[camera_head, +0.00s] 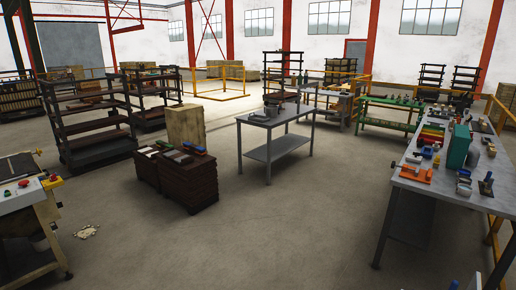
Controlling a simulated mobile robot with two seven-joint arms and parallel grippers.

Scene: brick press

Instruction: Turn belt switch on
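A machine (14,199) with a dark belt-like top (16,167) stands at the left edge, cut off by the frame. On its near corner is a yellow box with a red button (52,178), and a smaller red knob (23,184) sits to its left. I cannot tell which control is the belt switch, or its state. Neither of my grippers shows in this view.
A grey table (287,144) stands in the middle, with dark crate stacks (190,182) left of it. A long workbench (415,182) covered in tools fills the right. Dark shelves (88,125) stand behind the machine. The floor (240,245) in front is open.

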